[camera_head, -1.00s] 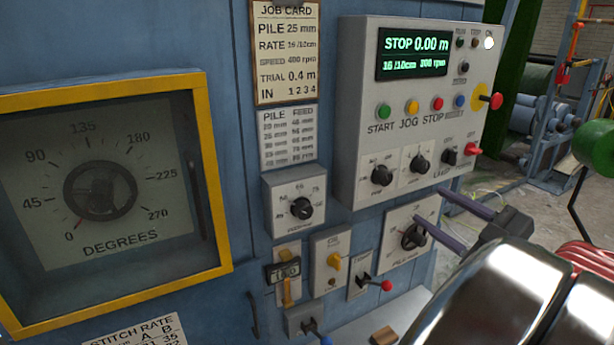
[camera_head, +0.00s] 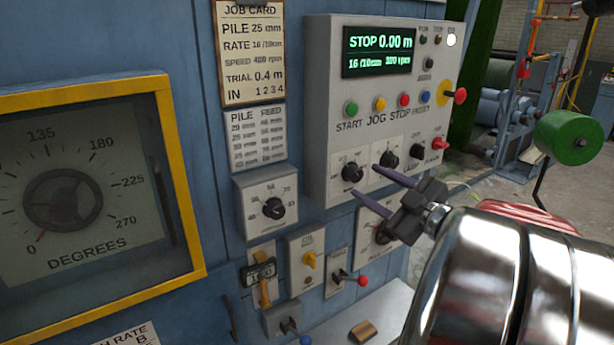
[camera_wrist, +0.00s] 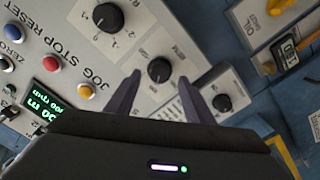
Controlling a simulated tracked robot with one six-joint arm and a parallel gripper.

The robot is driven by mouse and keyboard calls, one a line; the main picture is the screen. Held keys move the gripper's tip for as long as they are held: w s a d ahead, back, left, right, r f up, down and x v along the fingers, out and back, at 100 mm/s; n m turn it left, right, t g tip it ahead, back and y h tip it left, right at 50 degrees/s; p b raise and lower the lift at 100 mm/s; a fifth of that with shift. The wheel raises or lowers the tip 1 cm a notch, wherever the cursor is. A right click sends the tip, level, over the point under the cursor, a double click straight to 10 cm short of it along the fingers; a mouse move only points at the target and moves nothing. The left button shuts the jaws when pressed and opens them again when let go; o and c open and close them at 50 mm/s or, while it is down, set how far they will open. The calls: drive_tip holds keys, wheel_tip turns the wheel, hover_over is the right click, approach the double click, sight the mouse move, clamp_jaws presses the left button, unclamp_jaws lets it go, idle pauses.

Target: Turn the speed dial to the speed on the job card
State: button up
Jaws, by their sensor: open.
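The job card (camera_head: 252,52) shows pile 25 mm and a speed line that looks like 400 rpm, though blurred. The grey control box (camera_head: 322,95) has a display (camera_head: 379,51) reading STOP 0.00 m, with a blurred rpm value. Two black dials sit low on it, a left one (camera_head: 352,172) and a right one (camera_head: 389,155); their labels are too small to tell which is speed. My gripper (camera_head: 366,179) is open and empty before the left dial. In the wrist view that dial (camera_wrist: 159,69) appears between the fingertips, with no visible contact.
A separate dial box (camera_head: 274,208) is left of the control box. A switch with a red-tipped lever (camera_head: 363,281) and a yellow knob (camera_head: 310,260) are below. Coloured buttons (camera_head: 404,100) and a red side knob (camera_head: 460,96) are close by. A degrees gauge (camera_head: 62,200) is far left.

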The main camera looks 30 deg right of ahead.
sight(358, 178)
drive_tip(key=shift+w, duration=1.9)
drive_tip(key=shift+c, duration=0.3)
drive_tip(key=c, duration=1)
drive_tip(key=shift+a, duration=0.1)
drive_tip(key=shift+m, duration=0.5)
drive_tip(key=m, duration=0.5)
drive_tip(key=shift+f, duration=0.1)
drive_tip(key=m, duration=0.6)
